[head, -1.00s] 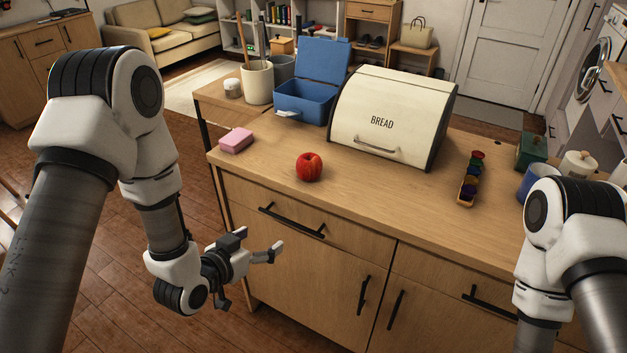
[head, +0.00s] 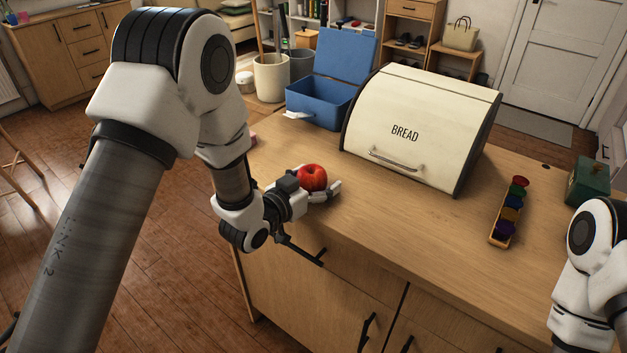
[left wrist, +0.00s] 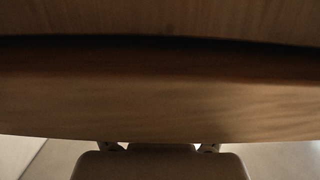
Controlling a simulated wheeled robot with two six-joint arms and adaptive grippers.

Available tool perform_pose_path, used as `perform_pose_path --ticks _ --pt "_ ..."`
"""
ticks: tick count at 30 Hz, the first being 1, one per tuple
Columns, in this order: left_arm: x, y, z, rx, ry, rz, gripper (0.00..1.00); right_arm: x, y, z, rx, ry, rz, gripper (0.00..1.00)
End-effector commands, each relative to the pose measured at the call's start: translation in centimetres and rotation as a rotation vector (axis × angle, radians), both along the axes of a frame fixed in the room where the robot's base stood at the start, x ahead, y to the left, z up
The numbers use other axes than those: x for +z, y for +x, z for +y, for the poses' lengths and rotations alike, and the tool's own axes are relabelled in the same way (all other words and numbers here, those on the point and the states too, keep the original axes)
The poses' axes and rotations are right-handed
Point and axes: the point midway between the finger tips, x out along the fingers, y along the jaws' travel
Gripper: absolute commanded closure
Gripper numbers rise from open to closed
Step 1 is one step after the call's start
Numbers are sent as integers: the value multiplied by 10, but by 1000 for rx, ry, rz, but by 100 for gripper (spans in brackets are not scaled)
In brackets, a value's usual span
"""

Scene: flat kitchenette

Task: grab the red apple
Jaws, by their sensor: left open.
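The red apple (head: 312,178) is on the wooden counter (head: 400,215), near its front left edge. My left gripper (head: 318,191) is open, low at the counter's front edge and just in front of the apple. Its fingers overlap the apple's lower part in the head view; I cannot tell whether they touch it. The left wrist view shows mostly wood at close range and does not show the apple. My right arm is at the right of the head view, with its gripper out of sight.
A cream bread box (head: 420,128) stands behind the apple, with an open blue box (head: 318,102) to its left. A tray of coloured pieces (head: 509,213) and a green box (head: 588,182) are at the right. The counter right of the apple is clear.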

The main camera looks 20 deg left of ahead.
Motion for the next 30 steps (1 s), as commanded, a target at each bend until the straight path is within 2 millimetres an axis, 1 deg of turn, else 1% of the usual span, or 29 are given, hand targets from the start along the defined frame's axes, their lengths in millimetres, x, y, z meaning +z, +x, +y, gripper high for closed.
perform_pose_path --ticks 1,3,8,11,12,13,17,26,30 --pt "-1 6 -2 0 1 -1 17 0 0 0 0 0 0 60" --pt "-1 10 -3 1 0 -1 17 0 0 0 0 0 0 60" --pt "-1 10 -3 2 -1 0 17 0 0 0 0 0 0 60" --pt "-1 9 -3 1 -1 0 49 0 0 0 0 0 0 60" --pt "-1 9 -3 1 -1 0 63 0 0 0 0 0 0 60" --pt "-1 9 -3 1 -1 0 73 0 0 0 0 0 0 60" --pt "-1 9 -3 1 0 1 77 0 0 0 0 0 0 60" --pt "-1 9 -3 1 0 1 77 0 0 0 0 0 0 60" --pt "4 9 -3 1 0 1 77 4 0 0 0 0 0 60"
